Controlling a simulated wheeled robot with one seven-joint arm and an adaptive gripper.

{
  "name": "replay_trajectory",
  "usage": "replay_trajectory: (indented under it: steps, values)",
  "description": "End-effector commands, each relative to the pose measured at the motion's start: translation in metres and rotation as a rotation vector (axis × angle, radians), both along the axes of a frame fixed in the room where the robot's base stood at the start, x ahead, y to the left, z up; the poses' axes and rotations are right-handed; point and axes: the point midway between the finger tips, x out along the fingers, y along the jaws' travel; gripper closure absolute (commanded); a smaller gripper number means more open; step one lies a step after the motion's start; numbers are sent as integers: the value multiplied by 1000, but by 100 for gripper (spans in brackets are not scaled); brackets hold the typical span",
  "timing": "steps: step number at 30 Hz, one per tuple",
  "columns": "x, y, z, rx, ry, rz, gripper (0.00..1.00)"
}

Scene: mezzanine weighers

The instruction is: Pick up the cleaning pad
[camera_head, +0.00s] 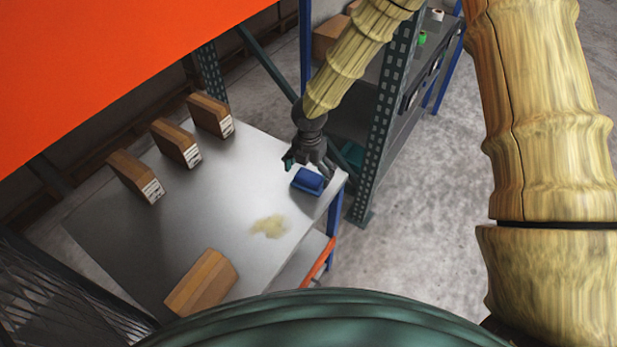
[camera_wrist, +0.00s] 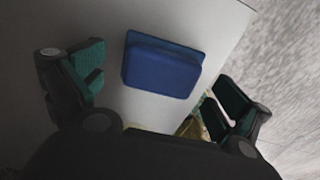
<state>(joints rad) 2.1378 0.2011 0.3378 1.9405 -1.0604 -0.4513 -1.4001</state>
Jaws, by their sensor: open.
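The cleaning pad is the blue block-shaped pad (camera_head: 309,180) lying flat on the grey metal table (camera_head: 215,230), near its right edge. In the wrist view the pad (camera_wrist: 162,68) lies beyond and between the two spread fingers, closer to the top of the picture. My gripper (camera_head: 306,163) is open and empty, just above and beside the pad on its far side. It also shows in the wrist view (camera_wrist: 155,95), with dark fingers and green pads. I see no contact with the pad.
A yellowish stain (camera_head: 269,227) lies on the table in front of the pad. Several brown cartons stand on the table, one (camera_head: 201,283) at the near edge. A perforated rack post (camera_head: 385,125) rises right of my gripper. The table's middle is clear.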

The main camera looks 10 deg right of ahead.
Motion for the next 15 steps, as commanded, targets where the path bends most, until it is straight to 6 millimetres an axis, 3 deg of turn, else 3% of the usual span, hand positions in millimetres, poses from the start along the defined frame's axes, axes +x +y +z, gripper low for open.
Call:
replay_trajectory:
  steps: [6,15]
  values:
    - [2,0,-23,-1,3,0,0]
    - [3,0,-29,-1,2,2,0]
